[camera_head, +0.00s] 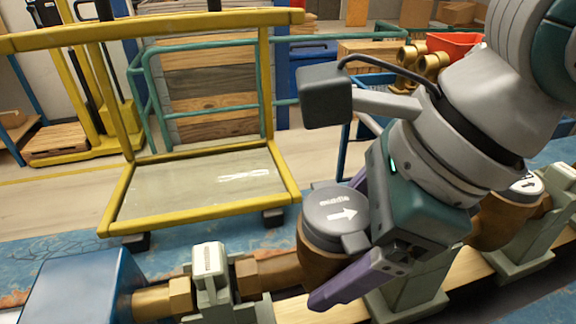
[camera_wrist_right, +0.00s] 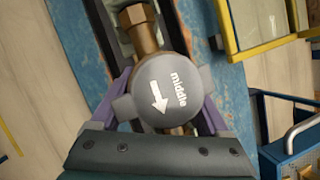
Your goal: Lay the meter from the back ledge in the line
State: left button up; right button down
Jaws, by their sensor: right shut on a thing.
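My right gripper (camera_head: 338,245) has its purple fingers shut on a meter (camera_head: 332,212) with a round grey lid, the word "middle" and a white arrow. The lid faces up and the arrow points right in the head view. The meter's brass body is over the bench line, between a brass fitting (camera_head: 262,272) on its left and a grey-green support partly behind my gripper. In the right wrist view the meter (camera_wrist_right: 168,92) is between the fingers, with a brass nut (camera_wrist_right: 137,15) beyond it. I cannot tell if it rests on the line. My left gripper is out of view.
A second meter (camera_head: 527,186) with an arrow sits in the line at the right. A grey-green clamp (camera_head: 209,275) and a blue box (camera_head: 80,287) stand at the left. A yellow-framed cart (camera_head: 200,185) and a blue wire crate with brass parts (camera_head: 425,62) are behind.

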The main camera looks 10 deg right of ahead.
pick_arm(q)
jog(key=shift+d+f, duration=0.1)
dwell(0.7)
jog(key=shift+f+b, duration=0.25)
jog(key=shift+b, duration=0.15)
pick_arm(e)
jog(key=shift+f, duration=0.2)
jog(key=shift+c, duration=0.7)
grip_release()
jog(key=shift+o, duration=0.7)
jog(key=shift+f, duration=0.1)
